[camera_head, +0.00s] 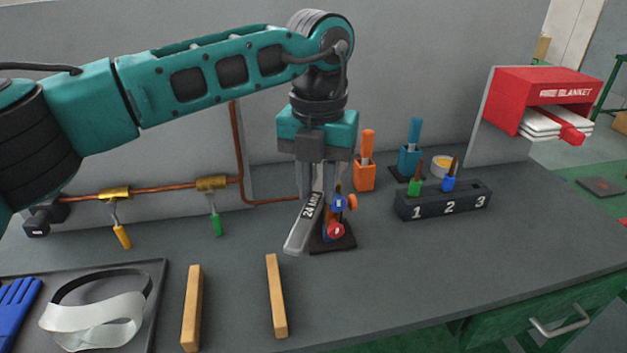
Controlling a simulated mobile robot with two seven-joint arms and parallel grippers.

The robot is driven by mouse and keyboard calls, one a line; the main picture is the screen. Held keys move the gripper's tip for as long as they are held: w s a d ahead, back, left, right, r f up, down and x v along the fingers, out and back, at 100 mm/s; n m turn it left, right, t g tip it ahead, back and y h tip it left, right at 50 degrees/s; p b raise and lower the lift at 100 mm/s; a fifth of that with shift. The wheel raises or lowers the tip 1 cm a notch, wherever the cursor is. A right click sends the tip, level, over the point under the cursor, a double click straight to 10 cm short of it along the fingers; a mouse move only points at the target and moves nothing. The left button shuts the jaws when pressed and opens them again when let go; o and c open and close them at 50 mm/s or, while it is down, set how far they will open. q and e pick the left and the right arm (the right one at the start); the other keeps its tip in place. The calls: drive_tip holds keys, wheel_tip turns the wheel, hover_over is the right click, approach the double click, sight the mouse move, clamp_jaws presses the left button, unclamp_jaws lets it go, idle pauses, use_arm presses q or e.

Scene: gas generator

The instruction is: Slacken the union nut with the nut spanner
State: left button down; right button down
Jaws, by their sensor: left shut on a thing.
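My left gripper (318,190) points down over the bench and is shut on a grey flat spanner (301,228) marked 24 MM. The spanner is tilted, its lower end near the bench. Just behind and right of it stands a small fixture on a dark base plate (333,241), with a blue knob (338,203), a red knob (336,230) and an orange part (352,202). The spanner and gripper hide part of this fixture. I cannot make out the union nut clearly, nor tell whether the spanner touches anything. My right gripper is not in view.
A copper pipe (237,150) with brass valves (212,183) and yellow and green levers runs along the back left. Wooden bars (277,295), a tray with a visor (98,316), a numbered block (443,200), orange (364,176) and teal holders (410,161) stand around. The front right bench is clear.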

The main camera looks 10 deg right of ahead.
use_arm(q)
drive_tip(key=shift+d, duration=0.1)
drive_tip(key=d+n, duration=0.2)
drive_tip(key=n, duration=0.1)
drive_tip(key=s+d+n, duration=0.1)
drive_tip(key=d+n, duration=0.2)
idle(1.4)
drive_tip(key=shift+s, duration=0.2)
drive_tip(key=shift+m, duration=0.5)
drive_tip(key=shift+s+d+b, duration=0.15)
drive_tip(key=shift+s+b, duration=1.2)
drive_tip(key=shift+s, duration=1.25)
